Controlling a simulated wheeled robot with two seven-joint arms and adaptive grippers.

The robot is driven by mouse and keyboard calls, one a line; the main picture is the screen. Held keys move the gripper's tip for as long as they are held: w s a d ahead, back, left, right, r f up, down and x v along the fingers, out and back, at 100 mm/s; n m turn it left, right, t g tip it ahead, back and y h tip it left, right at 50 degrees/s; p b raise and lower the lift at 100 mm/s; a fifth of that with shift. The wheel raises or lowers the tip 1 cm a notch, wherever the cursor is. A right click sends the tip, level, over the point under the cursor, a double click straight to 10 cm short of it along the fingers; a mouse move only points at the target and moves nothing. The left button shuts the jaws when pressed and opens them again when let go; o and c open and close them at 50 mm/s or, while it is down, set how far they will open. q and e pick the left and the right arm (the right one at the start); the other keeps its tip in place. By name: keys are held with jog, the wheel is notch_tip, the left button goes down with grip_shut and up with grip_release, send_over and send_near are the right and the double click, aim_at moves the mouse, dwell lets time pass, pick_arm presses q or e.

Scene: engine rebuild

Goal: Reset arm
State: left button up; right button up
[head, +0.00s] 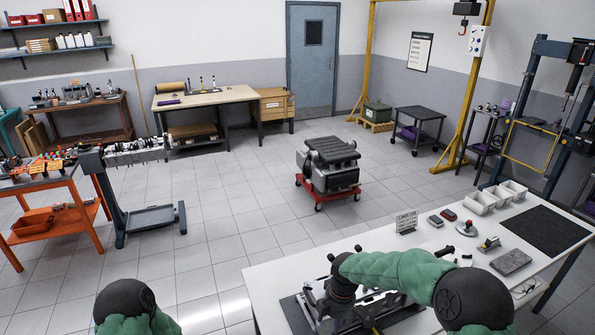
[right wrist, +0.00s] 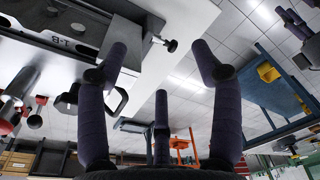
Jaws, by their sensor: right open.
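My right arm (head: 395,270) reaches in over the white bench (head: 270,275) in the head view, with its dark wrist above a grey metal fixture (head: 318,308). In the right wrist view my right gripper (right wrist: 160,62) is open, its dark padded fingers spread wide with nothing between them. A grey metal block with lettering (right wrist: 70,40) and a black knob (right wrist: 171,45) lie beside the left finger, apart from it as far as I can tell. Part of my left arm (head: 135,310) shows at the bottom left of the head view. My left gripper is out of view.
On the bench are a sign (head: 406,222), white bins (head: 481,203), small parts and a black mat (head: 545,231). An engine on a red dolly (head: 330,168) stands on the open floor. An orange cart (head: 55,220) and an engine stand (head: 130,200) are at left.

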jog(key=s+a+f+m+y+b, duration=0.1)
jog(key=s+f+m+b, duration=0.3)
jog(key=f, duration=0.6)
jog(key=s+f+m+y+b, duration=0.15)
jog(key=s+f+m, duration=0.35)
jog(key=f, duration=0.5)
jog(key=s+f+m+b, duration=0.7)
jog(key=s+f+m, duration=0.3)
jog(key=s+f, duration=0.3)
jog(key=s, duration=0.3)
jog(key=shift+d+f+t, duration=0.3)
jog(key=shift+d+f, duration=0.05)
jog(key=shift+d, duration=0.05)
jog(key=shift+w, duration=0.1)
